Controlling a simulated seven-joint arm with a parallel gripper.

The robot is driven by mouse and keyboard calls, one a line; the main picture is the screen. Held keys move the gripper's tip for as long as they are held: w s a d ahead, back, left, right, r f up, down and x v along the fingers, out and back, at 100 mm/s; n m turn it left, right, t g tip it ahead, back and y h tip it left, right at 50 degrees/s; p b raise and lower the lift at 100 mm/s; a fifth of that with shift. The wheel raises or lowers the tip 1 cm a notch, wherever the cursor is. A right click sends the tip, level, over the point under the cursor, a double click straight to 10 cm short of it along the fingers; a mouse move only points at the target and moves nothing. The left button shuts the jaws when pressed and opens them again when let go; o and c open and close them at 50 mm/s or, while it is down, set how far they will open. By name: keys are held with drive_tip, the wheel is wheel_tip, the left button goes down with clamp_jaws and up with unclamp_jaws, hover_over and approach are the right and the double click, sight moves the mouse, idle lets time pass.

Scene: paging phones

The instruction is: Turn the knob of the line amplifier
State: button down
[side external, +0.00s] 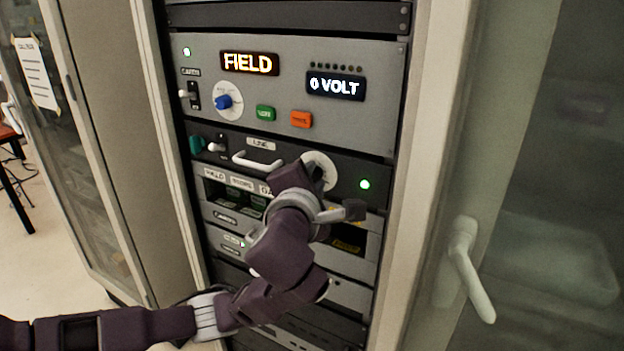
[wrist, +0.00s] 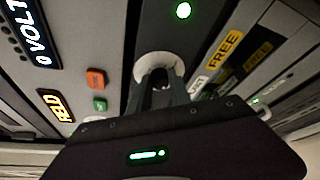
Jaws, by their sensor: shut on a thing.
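The line amplifier (side external: 345,181) is a dark rack panel with a "LINE" label, a white handle (side external: 257,162) and a lit green lamp. Its round white dial (side external: 325,160) is at the right of the panel and is partly covered by my wrist in the side view. In the wrist view the dial (wrist: 178,66) is straight ahead. My gripper (wrist: 158,82) is shut on the line amplifier's knob at the dial's middle. The knob itself is mostly hidden between the fingers, so its angle cannot be told.
Above is a grey panel (side external: 340,120) with lit "FIELD" and "0 VOLT" displays, a blue knob (side external: 224,101), a green button (side external: 265,113) and an orange button (side external: 301,119). Below are labelled panels. A cabinet door with a white handle (side external: 468,268) stands at the right.

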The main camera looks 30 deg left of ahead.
idle(0.4)
drive_tip(key=c, duration=1.2)
unclamp_jaws()
